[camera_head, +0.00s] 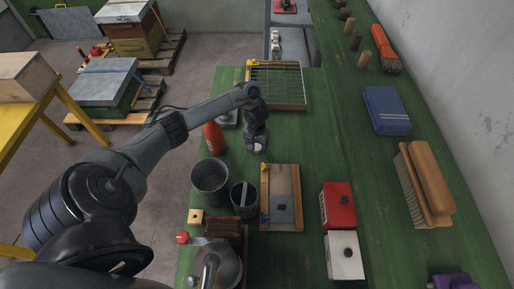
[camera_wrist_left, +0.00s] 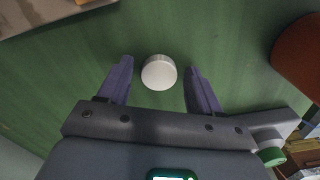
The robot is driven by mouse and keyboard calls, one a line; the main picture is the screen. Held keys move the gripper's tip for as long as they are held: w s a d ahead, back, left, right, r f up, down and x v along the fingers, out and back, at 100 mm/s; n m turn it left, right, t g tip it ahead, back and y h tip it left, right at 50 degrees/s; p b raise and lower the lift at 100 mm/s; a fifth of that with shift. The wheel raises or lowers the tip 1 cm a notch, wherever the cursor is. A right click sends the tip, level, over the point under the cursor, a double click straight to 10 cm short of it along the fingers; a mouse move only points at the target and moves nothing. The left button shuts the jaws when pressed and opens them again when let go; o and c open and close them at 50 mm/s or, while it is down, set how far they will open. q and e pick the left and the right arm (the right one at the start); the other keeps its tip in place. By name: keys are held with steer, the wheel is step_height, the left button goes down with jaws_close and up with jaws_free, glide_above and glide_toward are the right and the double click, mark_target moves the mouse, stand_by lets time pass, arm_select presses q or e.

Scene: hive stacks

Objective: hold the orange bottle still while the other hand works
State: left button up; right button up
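The orange bottle (camera_head: 214,138) stands near the left edge of the green bench in the head view. Part of its orange-brown side seems to show at the right edge of the left wrist view (camera_wrist_left: 301,60). My left gripper (camera_head: 257,144) points down over the bench, to the right of the bottle and apart from it. In the left wrist view its two fingers (camera_wrist_left: 158,66) are spread, with a round white-topped object (camera_wrist_left: 159,73) between them and gaps on both sides. My right gripper is in neither view.
A metal pot (camera_head: 210,178) and a grey can (camera_head: 243,199) stand in front of the bottle. A wooden tray (camera_head: 282,222) lies nearer on the bench, and a wire-grid frame (camera_head: 277,84) lies behind the gripper. Red and white boxes (camera_head: 338,207) stand to the right.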

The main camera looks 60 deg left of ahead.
mark_target(257, 147)
arm_select(q)
steer(key=c, duration=0.9)
steer(key=shift+r, duration=0.15)
steer(key=shift+r+p, duration=0.5)
steer(key=shift+r, duration=0.05)
step_height(257, 147, up, 4)
steer(key=p, duration=0.2)
steer(key=shift+f+p, duration=0.25)
steer(key=shift+p, duration=0.05)
steer(key=shift+s+d+r+p, duration=0.7)
steer(key=shift+d+r+p, duration=0.35)
steer(key=shift+d, duration=0.75)
steer(key=shift+s+d+r+p, duration=0.65)
steer(key=shift+d+r+p, duration=0.4)
steer(key=shift+d, duration=0.8)
steer(key=shift+s+d+r+p, duration=0.7)
steer(key=shift+d+r+p, duration=0.3)
steer(key=shift+d, duration=0.8)
